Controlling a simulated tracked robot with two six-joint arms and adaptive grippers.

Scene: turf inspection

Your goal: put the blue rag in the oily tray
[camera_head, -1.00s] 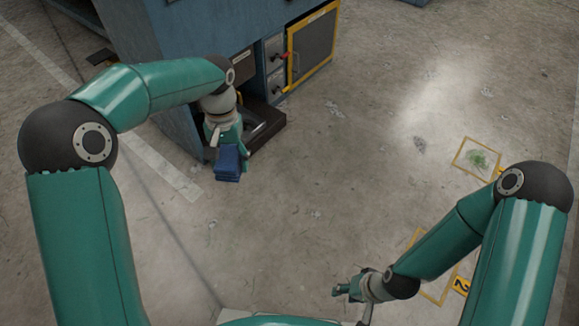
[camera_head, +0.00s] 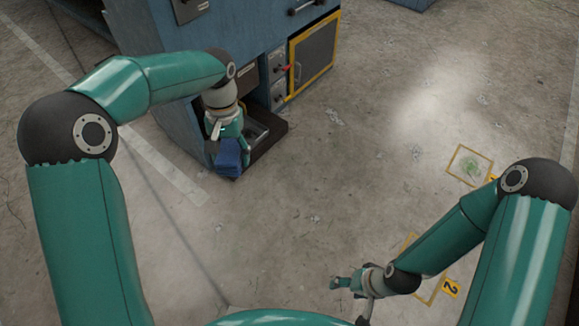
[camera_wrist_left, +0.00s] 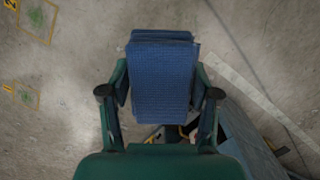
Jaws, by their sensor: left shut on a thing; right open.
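The folded blue rag (camera_head: 229,160) is held by my left gripper (camera_head: 228,146), beside the front left of the dark open tray (camera_head: 268,143) low in the blue cabinet. The gripper and rag hide part of the tray, and I cannot tell whether the rag overlaps its rim from above. In the left wrist view the rag (camera_wrist_left: 161,78) sits between the two fingers of my left gripper (camera_wrist_left: 160,95). My right gripper (camera_head: 341,284) is open and empty, low over the floor at the bottom centre.
The blue cabinet (camera_head: 228,35) stands at the top, with a yellow-framed door (camera_head: 314,56) right of the tray. Yellow floor squares lie at right, one around a green patch (camera_head: 470,167), one beside a marker numbered 2 (camera_head: 451,288). The middle floor is clear.

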